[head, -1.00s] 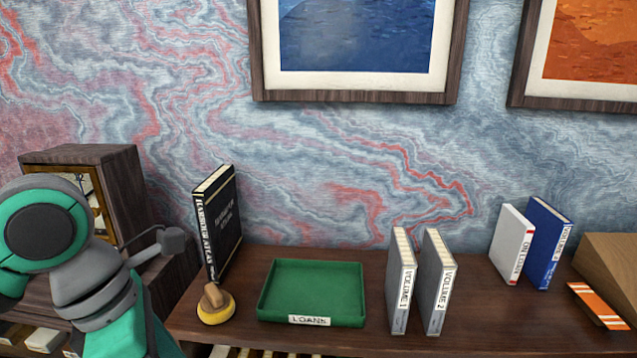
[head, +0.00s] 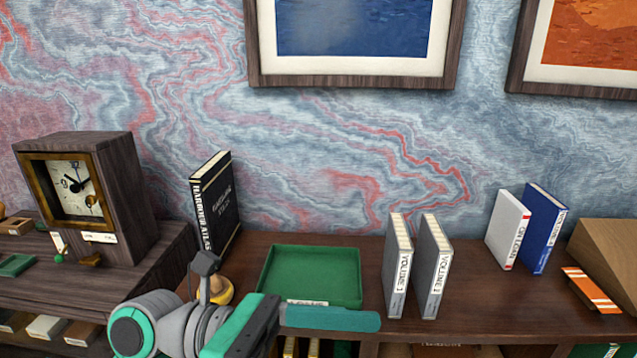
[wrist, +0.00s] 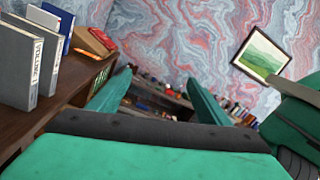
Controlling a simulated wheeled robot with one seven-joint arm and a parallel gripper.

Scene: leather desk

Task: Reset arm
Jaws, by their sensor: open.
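My gripper (wrist: 150,98) is open and empty in the wrist view, its two teal fingers apart with nothing between them. In the head view my gripper (head: 330,318) is at the bottom centre, in front of the desk's front edge, its fingers pointing right. It covers the lower edge of the green tray (head: 312,268) and part of its label. The grey Volume 1 book (head: 397,262) and grey Volume 2 book (head: 432,262) stand upright to the right of the gripper.
A black atlas (head: 217,200) stands behind a yellow-based stamp-like object (head: 222,291), partly hidden by my arm. A wooden clock (head: 80,195) stands at left. White (head: 508,228) and blue (head: 543,225) books, an orange striped item (head: 592,290) and a wooden block (head: 607,250) are at right.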

